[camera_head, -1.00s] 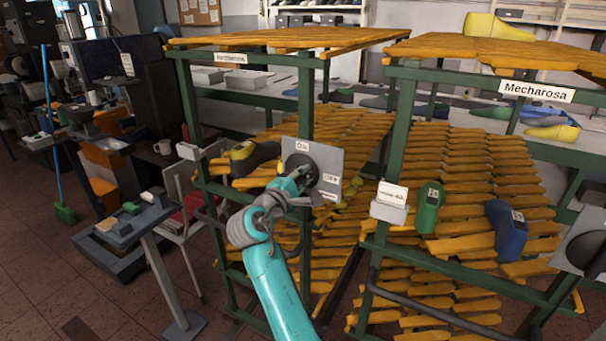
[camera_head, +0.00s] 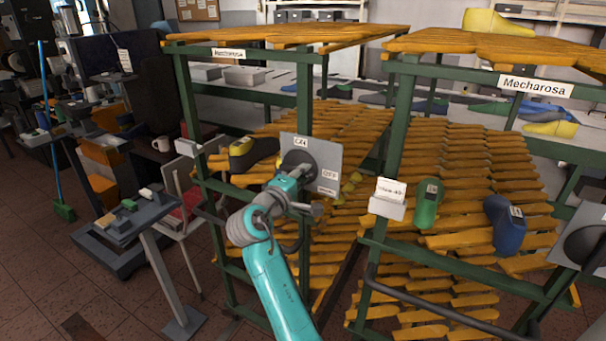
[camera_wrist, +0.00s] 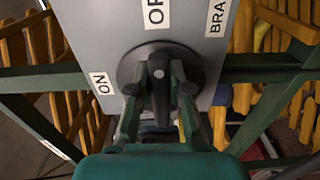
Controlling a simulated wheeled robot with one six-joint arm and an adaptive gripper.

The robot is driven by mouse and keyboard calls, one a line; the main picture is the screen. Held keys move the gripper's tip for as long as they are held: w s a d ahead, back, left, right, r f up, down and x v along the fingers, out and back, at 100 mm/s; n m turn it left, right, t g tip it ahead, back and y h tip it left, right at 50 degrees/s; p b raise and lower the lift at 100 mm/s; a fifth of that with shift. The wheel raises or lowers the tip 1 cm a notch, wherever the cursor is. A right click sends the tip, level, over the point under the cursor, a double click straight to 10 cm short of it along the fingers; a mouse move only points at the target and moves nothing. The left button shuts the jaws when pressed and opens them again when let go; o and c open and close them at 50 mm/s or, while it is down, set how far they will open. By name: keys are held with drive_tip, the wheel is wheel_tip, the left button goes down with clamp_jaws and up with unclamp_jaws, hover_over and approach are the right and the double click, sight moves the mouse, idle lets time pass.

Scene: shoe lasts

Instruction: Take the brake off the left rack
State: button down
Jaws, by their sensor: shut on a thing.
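The left rack (camera_head: 188,100) is a green frame with orange slatted shelves. Its brake is a grey plate (camera_head: 330,160) with a dark round knob, fixed on the rack's front post. In the wrist view the plate (camera_wrist: 200,22) carries labels reading "ON", "OF…" and "BRA…", partly cut off or covered. My gripper (camera_wrist: 160,75) is shut on the bar of the dark knob (camera_wrist: 128,68), with a finger on each side. The bar points up toward the "OF…" label in the wrist view. In the head view my gripper (camera_head: 295,180) hides part of the knob.
A second green rack (camera_head: 400,130) stands to the right, with a card holder (camera_head: 388,208), a green last (camera_head: 426,205) and a blue last (camera_head: 506,225). A dark and yellow last (camera_head: 252,153) lies left of the plate. A small grey stand (camera_head: 160,260) is at the left.

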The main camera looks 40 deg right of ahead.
drive_tip(key=shift+f, duration=0.1)
drive_tip(key=c, duration=1.1)
unclamp_jaws()
drive_tip(key=shift+o, duration=0.2)
drive_tip(key=v, duration=1.2)
